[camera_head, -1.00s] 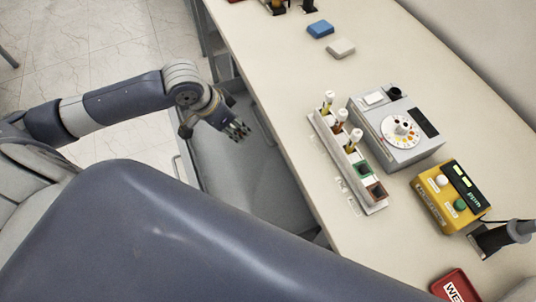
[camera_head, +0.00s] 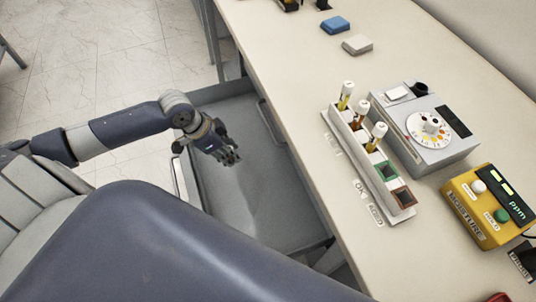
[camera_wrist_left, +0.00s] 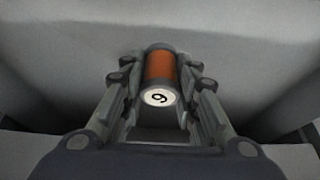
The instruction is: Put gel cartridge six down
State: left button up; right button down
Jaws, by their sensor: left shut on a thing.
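My left gripper (camera_head: 229,158) is over the open grey drawer (camera_head: 245,205) beside the table. In the left wrist view, the left gripper (camera_wrist_left: 160,95) is shut on gel cartridge six (camera_wrist_left: 160,68), a short cylinder with an orange-brown body and a white round end cap. The cap carries a digit that reads as a 6 or a 9, depending on orientation. The cartridge lies between the two fingers with its cap towards the camera. In the head view, the hand hides the cartridge. I cannot tell whether the cartridge touches the drawer floor. My right gripper is not in view.
On the table (camera_head: 290,75) stand a white rack (camera_head: 341,136) with several capped tubes, a grey dial device (camera_head: 428,150) and a yellow moisture meter (camera_head: 478,222). A blue block (camera_head: 335,25) and a pale block (camera_head: 357,44) lie farther back. Most of the drawer floor looks clear.

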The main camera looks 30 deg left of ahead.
pick_arm(q)
jog(key=w+d+f, duration=0.1)
jog(key=w+d, duration=0.1)
jog(key=w+d+f, duration=0.1)
jog(key=w+f, duration=0.1)
jog(key=w+d+f, duration=0.1)
jog(key=w+d, duration=0.1)
jog(key=shift+w+d+f, duration=0.2)
jog(key=shift+d+f, duration=0.05)
jog(key=shift+d, duration=0.1)
jog(key=shift+w+d+f, duration=0.85)
jog(key=shift+w+f, duration=0.1)
jog(key=shift+f, duration=0.1)
jog(key=shift+f+b, duration=0.2)
jog(key=shift+b, duration=0.1)
jog(key=o, duration=1.1)
jog(key=shift+c, duration=0.2)
jog(key=shift+r, duration=0.1)
jog(key=p+v, duration=0.1)
jog(key=v, duration=1.1)
